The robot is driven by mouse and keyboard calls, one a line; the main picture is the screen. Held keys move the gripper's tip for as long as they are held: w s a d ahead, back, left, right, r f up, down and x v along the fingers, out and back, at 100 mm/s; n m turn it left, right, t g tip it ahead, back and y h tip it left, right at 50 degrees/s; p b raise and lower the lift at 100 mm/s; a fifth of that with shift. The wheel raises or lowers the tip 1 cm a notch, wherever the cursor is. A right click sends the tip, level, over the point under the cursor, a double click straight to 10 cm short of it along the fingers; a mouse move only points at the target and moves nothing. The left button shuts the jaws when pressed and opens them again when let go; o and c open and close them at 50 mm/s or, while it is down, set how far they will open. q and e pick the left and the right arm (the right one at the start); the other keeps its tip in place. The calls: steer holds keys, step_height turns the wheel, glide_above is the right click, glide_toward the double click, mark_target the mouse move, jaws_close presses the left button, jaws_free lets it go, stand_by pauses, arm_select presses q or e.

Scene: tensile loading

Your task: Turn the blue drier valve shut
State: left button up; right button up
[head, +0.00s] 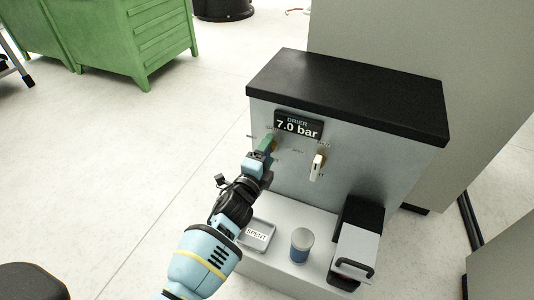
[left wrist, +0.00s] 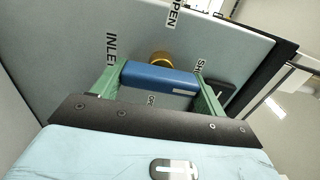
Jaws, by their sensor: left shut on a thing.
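The blue drier valve handle (left wrist: 158,78) is a bar in the left wrist view, with a brass stem (left wrist: 160,58) behind it. My left gripper (head: 268,144) is at the front panel of the drier (head: 345,95), under the display (head: 298,126) reading "DRIER 7.0 bar". Its green fingers stand at both ends of the blue bar and are shut on it. The panel labels INLET, OPEN and a partly covered SHUT show around the handle. The handle is mostly hidden by my gripper in the head view. My right gripper is out of view.
A second, pale valve handle (head: 318,167) sits right of my gripper on the panel. Below are a tray (head: 262,248) marked SPENT, a blue-and-white jar (head: 301,246) and a black-and-grey device (head: 356,245). A green cabinet (head: 150,40) stands back left.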

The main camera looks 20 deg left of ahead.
arm_select(q)
steer(key=o, duration=0.7)
steer(key=shift+o, duration=1.3)
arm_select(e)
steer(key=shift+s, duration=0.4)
arm_select(q)
steer(key=shift+s, duration=0.1)
steer(key=shift+s+a+p, duration=0.15)
steer(key=shift+s+p, duration=1.1)
steer(key=shift+s, duration=2.6)
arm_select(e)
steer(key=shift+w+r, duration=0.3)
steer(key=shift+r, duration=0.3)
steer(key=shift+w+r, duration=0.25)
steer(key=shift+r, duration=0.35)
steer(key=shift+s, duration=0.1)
